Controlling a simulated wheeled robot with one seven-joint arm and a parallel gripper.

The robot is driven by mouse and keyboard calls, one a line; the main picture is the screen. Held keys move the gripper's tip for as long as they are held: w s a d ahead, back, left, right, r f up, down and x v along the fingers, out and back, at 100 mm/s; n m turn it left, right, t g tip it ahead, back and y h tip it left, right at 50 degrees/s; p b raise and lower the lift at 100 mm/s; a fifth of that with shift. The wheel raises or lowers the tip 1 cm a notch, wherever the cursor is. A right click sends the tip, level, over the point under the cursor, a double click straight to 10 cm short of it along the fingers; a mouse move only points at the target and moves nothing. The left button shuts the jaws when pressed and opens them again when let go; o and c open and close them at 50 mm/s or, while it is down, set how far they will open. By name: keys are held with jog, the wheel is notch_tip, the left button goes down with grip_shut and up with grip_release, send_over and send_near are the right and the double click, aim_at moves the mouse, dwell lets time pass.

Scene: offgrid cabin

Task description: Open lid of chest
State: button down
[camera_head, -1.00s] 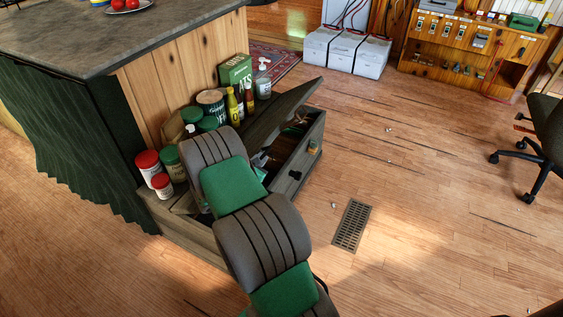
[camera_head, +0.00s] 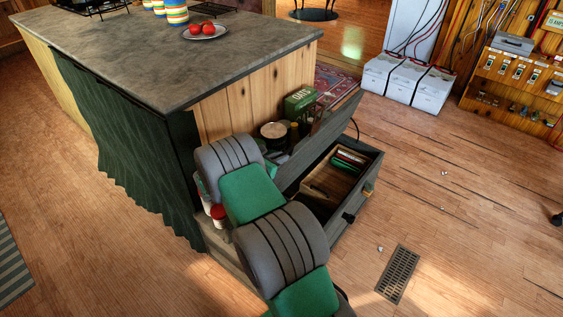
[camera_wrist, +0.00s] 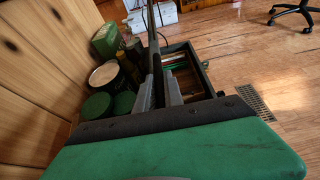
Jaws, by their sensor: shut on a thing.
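The chest (camera_head: 362,192) is a dark wooden box at the end of the counter, and it also shows in the wrist view (camera_wrist: 206,82). Its lid (camera_head: 326,132) is raised and leans steeply up toward the counter side. The inside is exposed at the right, with small green and red items (camera_head: 348,160) in it. In the wrist view my gripper (camera_wrist: 159,82) is shut on the lid (camera_wrist: 154,45), which stands edge-on between the grey fingers. In the head view my arm hides the gripper and the near part of the chest.
Jars and cans (camera_wrist: 103,76) and a green box (camera_head: 299,103) stand between the lid and the wooden counter panel (camera_head: 240,100). A red-capped jar (camera_head: 218,213) is left of my arm. White batteries (camera_head: 408,80) stand at the back. Floor right of the chest is clear around a vent (camera_head: 398,275).

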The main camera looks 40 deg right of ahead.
jog(key=shift+w+a, duration=0.1)
jog(key=shift+w, duration=0.2)
jog(key=c, duration=1.5)
grip_release()
jog(key=shift+o, duration=0.2)
jog(key=v, duration=0.7)
jog(key=shift+s+a+r, duration=0.15)
jog(key=shift+a+r, duration=0.05)
jog(key=shift+a, duration=0.1)
jog(key=shift+r, duration=0.1)
